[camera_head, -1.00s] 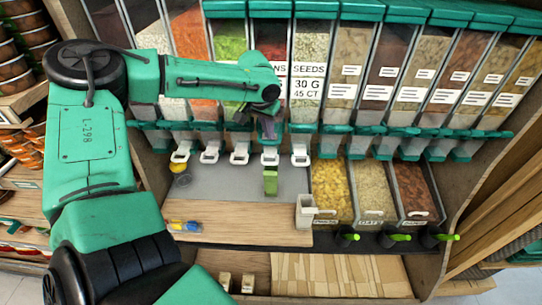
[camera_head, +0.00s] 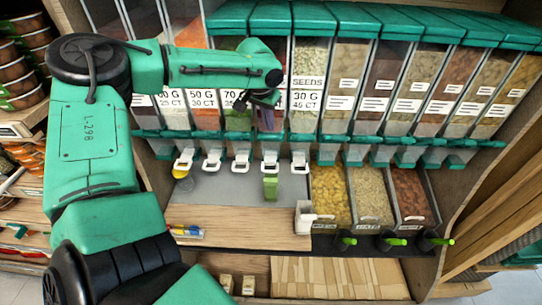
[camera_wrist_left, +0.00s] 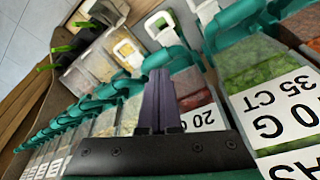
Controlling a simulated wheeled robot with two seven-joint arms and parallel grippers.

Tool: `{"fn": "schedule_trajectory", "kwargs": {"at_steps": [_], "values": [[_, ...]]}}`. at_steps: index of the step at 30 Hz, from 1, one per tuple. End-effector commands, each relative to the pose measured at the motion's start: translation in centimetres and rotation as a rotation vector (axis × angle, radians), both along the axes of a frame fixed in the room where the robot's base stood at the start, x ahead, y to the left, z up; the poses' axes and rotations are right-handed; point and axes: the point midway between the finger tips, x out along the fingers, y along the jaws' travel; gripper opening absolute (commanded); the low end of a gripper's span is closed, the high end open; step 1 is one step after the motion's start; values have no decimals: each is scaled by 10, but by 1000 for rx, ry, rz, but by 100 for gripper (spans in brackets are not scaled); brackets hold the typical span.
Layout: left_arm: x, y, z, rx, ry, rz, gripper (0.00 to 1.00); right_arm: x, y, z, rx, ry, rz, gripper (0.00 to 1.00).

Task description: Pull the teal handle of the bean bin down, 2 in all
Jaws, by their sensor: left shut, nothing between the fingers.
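My right gripper is out of view.
A green cup (camera_head: 270,187) stands below the bean bin's dispenser on a grey mat (camera_head: 230,187). A white cup (camera_head: 304,215) stands beside open bins of yellow (camera_head: 330,195), pale and brown goods. Other dispensers with white loops (camera_head: 240,163) flank closely.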

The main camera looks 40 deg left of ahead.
Motion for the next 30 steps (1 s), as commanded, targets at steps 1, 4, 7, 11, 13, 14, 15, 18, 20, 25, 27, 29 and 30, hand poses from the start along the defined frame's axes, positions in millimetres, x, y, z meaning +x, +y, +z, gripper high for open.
{"fn": "schedule_trajectory", "kwargs": {"at_steps": [1, 4, 7, 11, 13, 14, 15, 18, 20, 25, 27, 29, 30], "values": [[0, 0, 0, 0, -1, 0, 0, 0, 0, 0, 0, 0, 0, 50], [0, 0, 0, 0, -1, 0, 0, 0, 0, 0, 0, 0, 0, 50], [0, 0, 0, 0, -1, -1, 0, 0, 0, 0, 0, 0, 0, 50], [-3, -4, 7, -1, -3, -2, 0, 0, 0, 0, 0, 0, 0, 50], [-7, -7, 15, -1, -5, -3, 0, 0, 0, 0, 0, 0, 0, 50], [-10, -8, 17, -1, -4, -2, 0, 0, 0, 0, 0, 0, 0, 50], [-12, -11, 21, -2, -5, -2, 0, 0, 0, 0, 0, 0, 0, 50], [-18, -15, 31, -1, -4, -2, 0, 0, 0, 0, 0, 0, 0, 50], [-22, -18, 37, -1, -4, -1, 0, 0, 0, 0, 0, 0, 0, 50], [-31, -24, 50, 0, -3, -1, 0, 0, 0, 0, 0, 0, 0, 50], [-32, -25, 51, 0, -2, 0, 0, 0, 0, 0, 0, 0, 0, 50], [-32, -25, 51, 0, -1, 0, 0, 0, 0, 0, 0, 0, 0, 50], [-32, -25, 51, 0, -1, 0, 0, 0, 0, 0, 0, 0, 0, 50]]}}
